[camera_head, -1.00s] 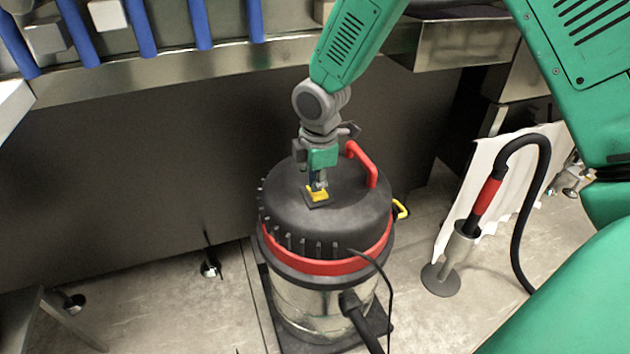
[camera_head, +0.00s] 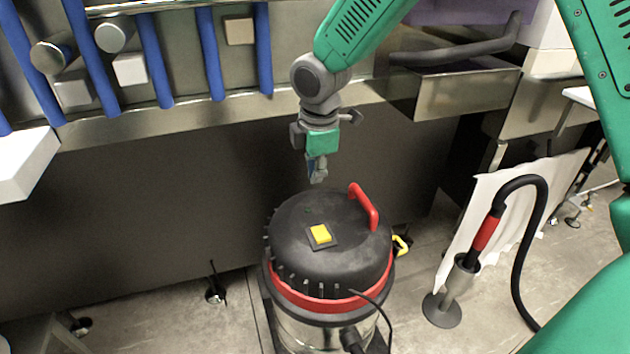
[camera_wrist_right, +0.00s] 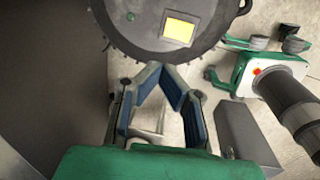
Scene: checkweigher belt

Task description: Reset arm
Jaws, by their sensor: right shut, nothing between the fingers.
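My right gripper (camera_head: 318,177) hangs fingers down above the black lid of a vacuum cleaner (camera_head: 350,262). It is shut and empty, apart from the lid. On the lid is a yellow switch (camera_head: 321,234) in a dark square plate, below the fingertips in the head view. The wrist view shows my right gripper (camera_wrist_right: 163,73) with its blue-padded fingers, and the yellow switch (camera_wrist_right: 179,31) beyond the tips. A small green spot (camera_wrist_right: 131,16) shows on the lid beside the switch. My left gripper is not in view.
A metal counter with blue bars (camera_head: 155,60) and several small blocks runs along the back. A red handle (camera_head: 365,207) rises from the lid. A black hose with a red grip (camera_head: 486,233) stands at right by a white sheet. Floor left of the vacuum is mostly clear.

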